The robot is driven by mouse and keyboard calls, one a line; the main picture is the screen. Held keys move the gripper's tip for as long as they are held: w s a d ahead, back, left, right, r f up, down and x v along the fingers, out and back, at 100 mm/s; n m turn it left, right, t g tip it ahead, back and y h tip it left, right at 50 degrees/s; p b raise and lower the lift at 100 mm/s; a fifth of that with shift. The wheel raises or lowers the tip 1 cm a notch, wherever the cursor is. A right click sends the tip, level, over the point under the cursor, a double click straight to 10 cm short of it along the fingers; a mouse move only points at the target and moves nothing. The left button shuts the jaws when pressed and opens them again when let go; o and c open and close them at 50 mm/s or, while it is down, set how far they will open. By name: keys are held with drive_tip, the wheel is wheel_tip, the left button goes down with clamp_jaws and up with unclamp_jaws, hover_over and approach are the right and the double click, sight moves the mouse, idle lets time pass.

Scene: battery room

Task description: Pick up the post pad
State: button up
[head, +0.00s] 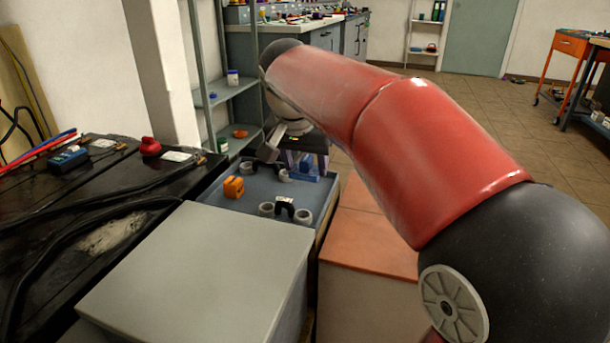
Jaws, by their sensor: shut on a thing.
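My gripper (304,170) is small and partly hidden behind my red arm, low over the far part of the blue-grey tray (222,208). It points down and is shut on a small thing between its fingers. That thing is mostly hidden, and I cannot make out its shape; I take it to be the post pad. A blue part shows at the fingertips. I cannot tell whether the held thing still touches the tray.
The tray also holds an orange block (234,187), grey rings (266,209) and a black arch-shaped piece (285,206). A grey box (200,270) stands in front, a black battery top (110,225) at left. Grey shelving (236,88) rises behind; an orange-topped box (365,235) is at right.

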sight(305, 160)
wheel_tip(305, 160, up, 15)
drive_tip(key=p, duration=0.4)
